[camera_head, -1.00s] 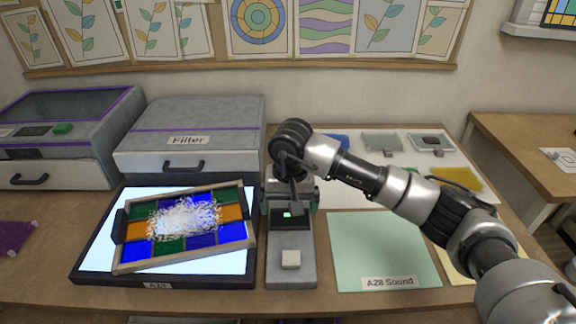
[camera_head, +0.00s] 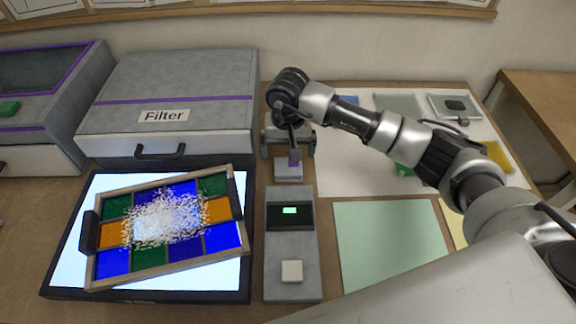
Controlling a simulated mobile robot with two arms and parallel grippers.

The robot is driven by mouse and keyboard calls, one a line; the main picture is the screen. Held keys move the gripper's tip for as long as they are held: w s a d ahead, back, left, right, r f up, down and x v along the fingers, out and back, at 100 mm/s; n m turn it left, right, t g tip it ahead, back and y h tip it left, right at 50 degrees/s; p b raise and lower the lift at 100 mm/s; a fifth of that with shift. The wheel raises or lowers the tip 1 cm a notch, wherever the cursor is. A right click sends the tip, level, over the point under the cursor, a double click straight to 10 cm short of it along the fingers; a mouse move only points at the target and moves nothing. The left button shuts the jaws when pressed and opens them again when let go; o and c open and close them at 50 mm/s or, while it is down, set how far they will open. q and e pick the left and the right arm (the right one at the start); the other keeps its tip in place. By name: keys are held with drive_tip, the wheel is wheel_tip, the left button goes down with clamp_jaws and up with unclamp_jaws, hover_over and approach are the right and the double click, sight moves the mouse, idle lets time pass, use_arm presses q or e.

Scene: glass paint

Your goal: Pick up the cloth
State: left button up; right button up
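No cloth can be made out for certain in the head view. A yellow piece (camera_head: 497,155) lies at the right of the white sheet, partly hidden by my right arm; I cannot tell if it is cloth. I cannot tell whether the fingers grip the block. My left gripper is not in view.
A framed coloured glass panel (camera_head: 218,208) with white grains on it lies tilted on the light pad (camera_head: 75,225). The Filter box (camera_head: 165,85) stands behind. A green sheet (camera_head: 388,240) lies right of the device. A white sheet (camera_head: 345,178) holds several small pieces.

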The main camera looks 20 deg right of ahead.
sight(288, 164)
drive_tip(key=f, duration=0.1)
drive_tip(key=f+p, duration=0.1)
drive_tip(key=f, duration=0.2)
drive_tip(key=shift+s+f, duration=0.15)
drive_tip(key=shift+s, duration=0.1)
drive_tip(key=shift+w+f+p, duration=0.1)
drive_tip(key=shift+f+p, duration=0.2)
drive_tip(key=shift+f, duration=0.35)
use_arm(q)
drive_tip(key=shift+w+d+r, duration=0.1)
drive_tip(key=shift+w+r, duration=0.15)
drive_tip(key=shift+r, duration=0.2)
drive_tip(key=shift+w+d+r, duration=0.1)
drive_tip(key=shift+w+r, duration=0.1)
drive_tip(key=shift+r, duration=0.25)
use_arm(e)
drive_tip(key=c, duration=0.9)
drive_tip(key=shift+r, duration=0.15)
